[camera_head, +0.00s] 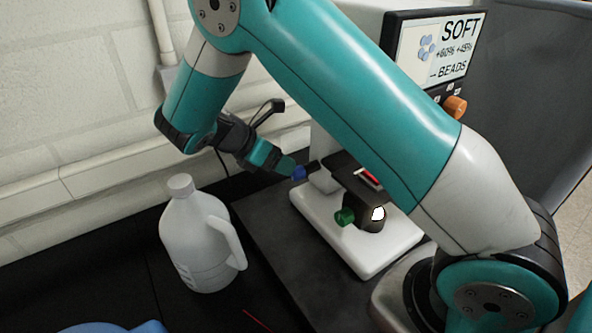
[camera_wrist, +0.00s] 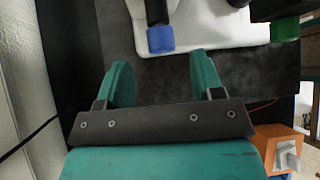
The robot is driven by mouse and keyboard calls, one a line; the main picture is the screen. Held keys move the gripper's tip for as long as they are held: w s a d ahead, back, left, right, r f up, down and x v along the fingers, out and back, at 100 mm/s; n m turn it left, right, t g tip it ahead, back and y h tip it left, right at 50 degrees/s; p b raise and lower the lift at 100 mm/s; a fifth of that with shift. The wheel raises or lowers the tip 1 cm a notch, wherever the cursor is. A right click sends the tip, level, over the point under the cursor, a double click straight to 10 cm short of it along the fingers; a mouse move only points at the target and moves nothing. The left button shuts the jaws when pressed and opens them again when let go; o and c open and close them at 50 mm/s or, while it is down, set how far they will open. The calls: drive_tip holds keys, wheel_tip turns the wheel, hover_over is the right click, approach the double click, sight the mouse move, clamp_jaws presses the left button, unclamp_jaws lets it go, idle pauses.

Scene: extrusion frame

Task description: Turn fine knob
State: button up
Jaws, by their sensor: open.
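A white microscope-like device (camera_head: 345,245) with a dark stage stands on a dark slab. A blue knob (camera_head: 299,173) sticks out on its far left side, and a green knob (camera_head: 345,217) sits nearer the front. I cannot tell from a label which is the fine knob. My gripper (camera_head: 278,162) is open and empty beside the blue knob. In the wrist view, the blue knob (camera_wrist: 160,39) lies just beyond the fingertips, roughly centred between the two fingers (camera_wrist: 163,70). The green knob (camera_wrist: 285,28) is farther right, outside the fingers.
A white jug (camera_head: 195,245) stands left of the device. A screen (camera_head: 430,50) with an orange knob (camera_head: 455,107) is at the back right. A brick wall (camera_head: 80,90) runs behind on the left. An orange object (camera_wrist: 275,140) shows at lower right in the wrist view.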

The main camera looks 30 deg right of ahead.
sight(296, 170)
drive_tip(key=p+x, duration=0.1)
drive_tip(key=x, duration=0.5)
drive_tip(key=shift+d, duration=0.1)
drive_tip(key=c, duration=0.9)
drive_tip(key=shift+t, duration=0.4)
drive_tip(key=shift+s+f+m+t+b, duration=0.1)
drive_tip(key=shift+s+m+t+b, duration=0.1)
drive_tip(key=shift+m+t+b, duration=0.85)
drive_tip(key=shift+t+b, duration=0.4)
drive_tip(key=shift+t, duration=0.45)
